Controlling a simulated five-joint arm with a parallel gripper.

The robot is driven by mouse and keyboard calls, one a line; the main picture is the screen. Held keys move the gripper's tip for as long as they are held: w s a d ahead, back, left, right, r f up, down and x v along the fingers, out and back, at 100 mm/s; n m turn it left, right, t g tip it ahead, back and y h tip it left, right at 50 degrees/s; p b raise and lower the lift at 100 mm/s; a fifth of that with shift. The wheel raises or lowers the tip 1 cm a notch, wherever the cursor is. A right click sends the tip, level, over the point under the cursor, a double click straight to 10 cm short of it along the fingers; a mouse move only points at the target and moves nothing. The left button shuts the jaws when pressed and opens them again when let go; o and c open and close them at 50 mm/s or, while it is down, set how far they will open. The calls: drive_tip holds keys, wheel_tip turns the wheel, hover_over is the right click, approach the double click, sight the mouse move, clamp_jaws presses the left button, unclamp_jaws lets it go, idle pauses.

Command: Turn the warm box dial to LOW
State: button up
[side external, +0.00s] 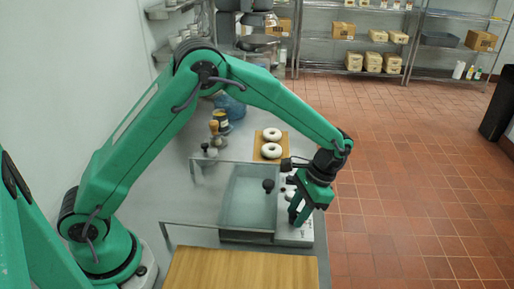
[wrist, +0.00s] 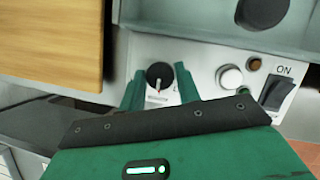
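The black dial (wrist: 159,75) is on a light metal control panel (wrist: 210,52) in the wrist view. Its pale pointer mark faces down in that picture, and the lettering beside it is mostly hidden. My gripper (wrist: 159,84) is open, with one green finger on each side of the dial. A gap shows between each finger and the dial, and nothing is held. In the side view my gripper (side external: 299,216) reaches down to the panel (side external: 296,238) at the right end of the metal box, and the dial cannot be made out there.
Right of the dial are a white round knob (wrist: 230,78), an amber lamp (wrist: 254,65) and a black ON switch (wrist: 279,93). A wooden board (side external: 240,270) lies at the near side. Two white rings (side external: 272,134) lie on a board at the back.

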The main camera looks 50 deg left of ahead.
drive_tip(key=c, duration=0.5)
drive_tip(key=shift+o, duration=0.2)
drive_tip(key=shift+n, duration=0.3)
drive_tip(key=shift+a+n, duration=0.1)
drive_tip(key=shift+n, duration=0.3)
drive_tip(key=o, duration=1)
drive_tip(key=shift+c, duration=0.2)
drive_tip(key=shift+w+r, duration=0.1)
drive_tip(key=v, duration=0.7)
drive_tip(key=shift+r, duration=0.35)
